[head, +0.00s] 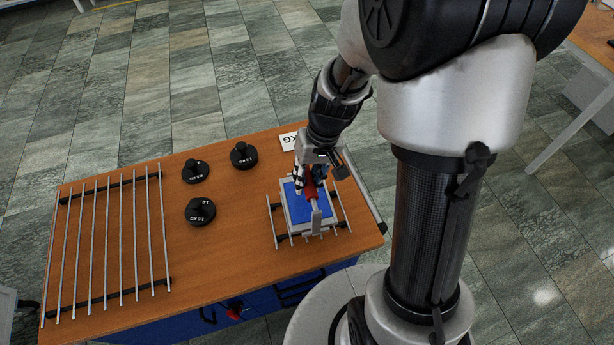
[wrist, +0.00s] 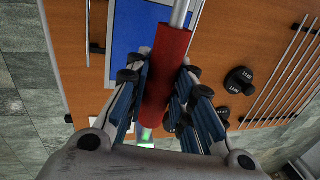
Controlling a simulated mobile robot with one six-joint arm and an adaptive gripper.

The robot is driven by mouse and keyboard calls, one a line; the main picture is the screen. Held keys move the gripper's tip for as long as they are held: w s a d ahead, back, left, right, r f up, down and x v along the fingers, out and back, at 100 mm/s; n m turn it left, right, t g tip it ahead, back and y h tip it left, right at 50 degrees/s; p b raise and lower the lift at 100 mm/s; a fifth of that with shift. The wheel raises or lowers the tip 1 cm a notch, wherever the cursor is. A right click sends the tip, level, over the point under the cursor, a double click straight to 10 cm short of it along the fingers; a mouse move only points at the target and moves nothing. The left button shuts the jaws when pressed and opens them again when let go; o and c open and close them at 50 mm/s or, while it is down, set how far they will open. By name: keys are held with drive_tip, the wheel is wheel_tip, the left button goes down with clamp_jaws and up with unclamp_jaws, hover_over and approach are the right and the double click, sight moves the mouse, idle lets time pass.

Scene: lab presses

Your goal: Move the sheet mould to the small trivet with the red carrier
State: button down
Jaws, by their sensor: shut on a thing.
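The sheet mould (head: 297,213) is a flat grey-framed square with a blue face. It lies over the small trivet (head: 272,226), whose bars show on both sides of it; I cannot tell whether it touches the bars. My gripper (head: 311,185) comes down from above, shut on the red carrier (head: 309,192), a red grip on a metal rod. In the wrist view the red carrier (wrist: 166,78) sits between the blue-padded fingers, with the blue face of the mould (wrist: 126,48) beyond it. The carrier's far end and its join to the mould are partly hidden.
The large trivet (head: 164,230), a rack of long bars, fills the table's left side. Black weights (head: 195,171) (head: 244,155) (head: 200,211) stand between the trivets. A white card (head: 289,141) lies behind the mould. Bare wood (head: 235,255) lies between the trivets near the front edge.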

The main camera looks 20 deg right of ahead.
sight(305, 200)
drive_tip(key=shift+f+b, duration=2.05)
drive_tip(key=shift+f, duration=0.5)
drive_tip(key=shift+f+b, duration=0.55)
drive_tip(key=shift+r, duration=0.1)
drive_tip(key=shift+r+p, duration=1.9)
drive_tip(key=shift+r, duration=0.35)
drive_tip(key=shift+n, duration=0.5)
drive_tip(key=w, duration=0.4)
drive_tip(key=shift+w+f, duration=0.15)
drive_tip(key=shift+f, duration=0.05)
drive_tip(key=shift+r, duration=0.1)
